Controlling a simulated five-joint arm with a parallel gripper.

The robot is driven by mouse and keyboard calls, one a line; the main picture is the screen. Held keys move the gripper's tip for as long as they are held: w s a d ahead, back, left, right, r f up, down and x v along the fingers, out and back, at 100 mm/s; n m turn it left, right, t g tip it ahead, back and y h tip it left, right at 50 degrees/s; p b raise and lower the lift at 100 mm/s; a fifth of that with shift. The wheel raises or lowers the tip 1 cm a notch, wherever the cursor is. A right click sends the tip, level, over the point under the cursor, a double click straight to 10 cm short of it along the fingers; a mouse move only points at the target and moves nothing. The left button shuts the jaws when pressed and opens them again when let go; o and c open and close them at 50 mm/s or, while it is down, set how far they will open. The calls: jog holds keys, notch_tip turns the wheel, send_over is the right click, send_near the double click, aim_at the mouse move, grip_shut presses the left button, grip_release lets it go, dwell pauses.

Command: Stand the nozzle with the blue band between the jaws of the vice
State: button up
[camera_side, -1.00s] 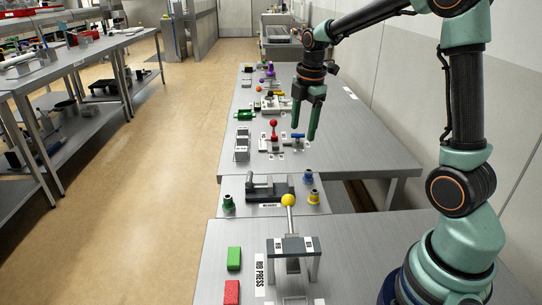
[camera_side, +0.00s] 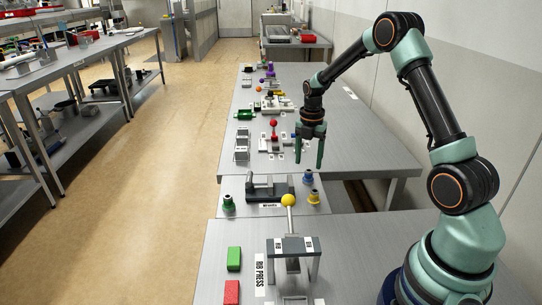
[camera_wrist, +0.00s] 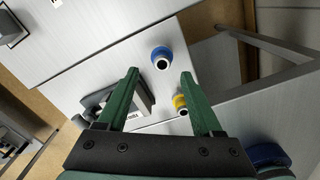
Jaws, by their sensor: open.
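The blue-banded nozzle (camera_side: 308,176) stands upright on a small plate to the right of the dark grey vice (camera_side: 268,189). In the wrist view the blue nozzle (camera_wrist: 162,59) shows near the gap between my fingertips, with nothing gripped. The vice (camera_wrist: 118,103) is partly hidden behind my left finger there. My gripper (camera_side: 309,163) is open and empty, fingers pointing down, just above the blue nozzle in the side view; the exact height gap is hard to tell.
A yellow-banded nozzle (camera_side: 313,197) stands close to the blue one, in front of it. A green-banded nozzle (camera_side: 228,203) stands left of the vice. A press with a yellow-knobbed lever (camera_side: 288,200) rises in front. A red-knobbed fixture (camera_side: 273,135) stands behind.

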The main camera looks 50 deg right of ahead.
aim_at(309, 170)
jog(key=shift+d+f, duration=0.15)
jog(key=shift+f, duration=1.15)
jog(key=shift+d+f, duration=0.1)
jog(key=shift+f, duration=1.2)
grip_shut()
